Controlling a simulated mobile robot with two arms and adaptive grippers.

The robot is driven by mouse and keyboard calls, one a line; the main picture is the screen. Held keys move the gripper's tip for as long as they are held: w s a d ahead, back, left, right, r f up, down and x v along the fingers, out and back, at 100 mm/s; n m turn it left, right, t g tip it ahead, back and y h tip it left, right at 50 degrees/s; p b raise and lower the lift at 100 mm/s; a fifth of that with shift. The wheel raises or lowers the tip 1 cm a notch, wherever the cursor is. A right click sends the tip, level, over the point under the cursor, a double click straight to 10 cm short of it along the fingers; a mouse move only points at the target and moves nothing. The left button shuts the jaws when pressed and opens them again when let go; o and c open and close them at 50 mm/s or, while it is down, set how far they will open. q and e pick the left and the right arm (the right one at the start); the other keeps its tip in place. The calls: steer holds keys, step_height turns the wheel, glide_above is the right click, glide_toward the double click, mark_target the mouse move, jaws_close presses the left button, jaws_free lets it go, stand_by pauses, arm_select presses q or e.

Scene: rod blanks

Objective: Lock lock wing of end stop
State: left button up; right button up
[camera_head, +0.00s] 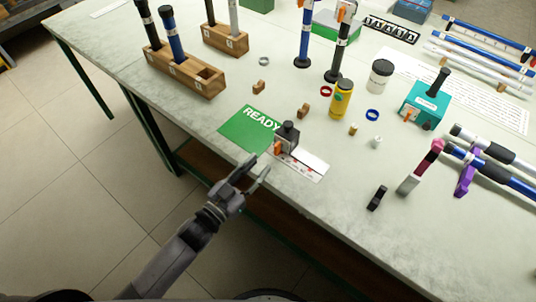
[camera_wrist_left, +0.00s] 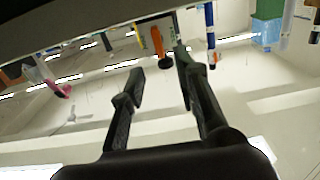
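The end stop (camera_head: 288,134) is a dark block with a black knob, standing on a white marked strip (camera_head: 308,166) near the table's front edge. Its orange lock wing (camera_head: 277,148) is on the side facing my left gripper. My left gripper (camera_head: 261,168) is open and empty, just off the table's front edge and apart from the wing. In the left wrist view an orange piece, seemingly the wing (camera_wrist_left: 158,41), shows beyond the spread fingers (camera_wrist_left: 160,68). My right gripper is not in view.
A green READY mat (camera_head: 238,132) lies left of the end stop. A yellow canister (camera_head: 341,99), small brown blocks (camera_head: 303,111) and rings stand behind. A small black piece (camera_head: 377,198) and a pink-topped grey stand (camera_head: 421,167) are to the right. Wooden racks (camera_head: 185,75) hold rods.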

arm_select(q)
steer(key=shift+v, duration=2.15)
steer(key=s+a+f+n+g+y, duration=0.1)
steer(key=s+a+f+g+y, duration=0.2)
steer(key=f, duration=0.7)
steer(key=s+a+f+n+g+y, duration=0.1)
steer(key=s+a+f+y, duration=0.3)
steer(key=f, duration=0.6)
steer(key=s+a+f+n+g+y, duration=0.15)
steer(key=a+f, duration=0.35)
steer(key=f, duration=0.5)
steer(key=s+a+f+g, duration=0.1)
steer(key=s+f+g, duration=0.1)
steer(key=s+f, duration=0.3)
steer(key=s+a+f+n+g+y, duration=0.1)
steer(key=s+f+g, duration=0.2)
steer(key=s, duration=1)
steer(key=s+a+f+g+y, duration=0.1)
steer(key=s+a+f+g, duration=0.1)
steer(key=s+f, duration=0.5)
steer(key=shift+s+g, duration=0.55)
steer(key=shift+s, duration=0.35)
steer(key=shift+a+n, duration=0.2)
steer(key=shift+n, duration=0.05)
